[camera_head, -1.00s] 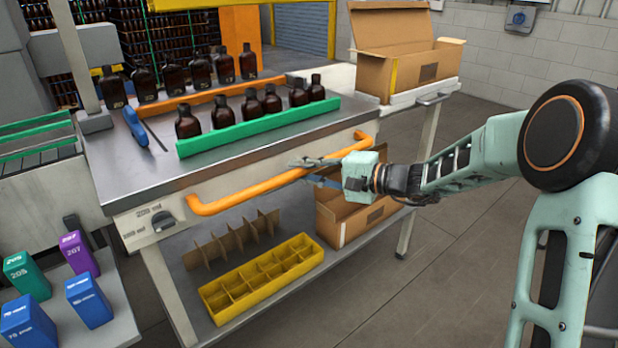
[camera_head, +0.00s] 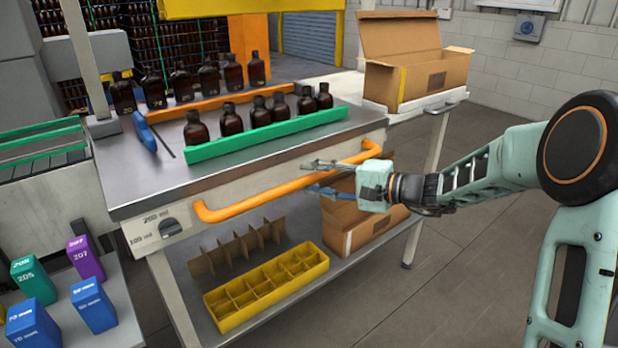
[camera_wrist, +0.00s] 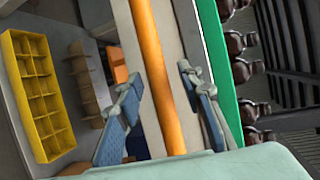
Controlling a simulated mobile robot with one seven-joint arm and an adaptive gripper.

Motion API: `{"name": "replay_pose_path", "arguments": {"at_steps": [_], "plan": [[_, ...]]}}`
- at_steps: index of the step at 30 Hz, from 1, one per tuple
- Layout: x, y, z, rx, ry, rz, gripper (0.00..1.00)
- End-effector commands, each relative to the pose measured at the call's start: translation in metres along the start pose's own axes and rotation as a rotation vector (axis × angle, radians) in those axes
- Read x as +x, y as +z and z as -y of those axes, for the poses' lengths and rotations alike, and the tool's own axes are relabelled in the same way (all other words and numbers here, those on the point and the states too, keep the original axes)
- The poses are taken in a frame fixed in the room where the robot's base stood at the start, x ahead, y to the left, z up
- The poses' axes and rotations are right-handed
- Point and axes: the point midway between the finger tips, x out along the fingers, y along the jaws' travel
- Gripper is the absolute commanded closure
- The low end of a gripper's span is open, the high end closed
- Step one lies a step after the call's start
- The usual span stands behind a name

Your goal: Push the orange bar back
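The orange bar (camera_head: 270,197) is a long handle along the front face of the steel table (camera_head: 130,189), with its ends bent in towards the table. My gripper (camera_head: 322,177) is at the right part of the bar, with one finger above it and one below it. In the wrist view my gripper (camera_wrist: 165,108) is open, with its blue-padded fingers on either side of the bar (camera_wrist: 150,60). Gaps show between the bar and the fingers there.
Amber bottles (camera_head: 231,120) stand in two rows on the table, behind a green strip (camera_head: 265,134) and an orange strip (camera_head: 222,98). An open carton (camera_head: 415,80) stands at the right. A yellow divided tray (camera_head: 267,290) and cardboard are on the shelf below.

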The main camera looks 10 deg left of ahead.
Motion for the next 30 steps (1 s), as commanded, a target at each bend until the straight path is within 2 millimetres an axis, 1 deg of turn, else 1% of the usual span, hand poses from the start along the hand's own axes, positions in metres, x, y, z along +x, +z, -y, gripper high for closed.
{"name": "replay_pose_path", "arguments": {"at_steps": [1,3,9,12,15,20,30], "plan": [[-0.011,-0.001,0.000,0.000,0.000,-0.004,0.66],[-0.026,-0.002,0.000,0.000,0.000,-0.007,0.66],[-0.068,-0.001,0.001,-0.001,-0.001,-0.004,0.66],[-0.085,-0.001,0.001,-0.001,-0.001,-0.004,0.66],[-0.096,-0.001,0.001,-0.001,-0.002,-0.003,0.66],[-0.102,0.000,0.001,0.000,-0.001,-0.001,0.66],[-0.102,-0.001,0.000,-0.014,0.015,-0.002,0.66]]}}
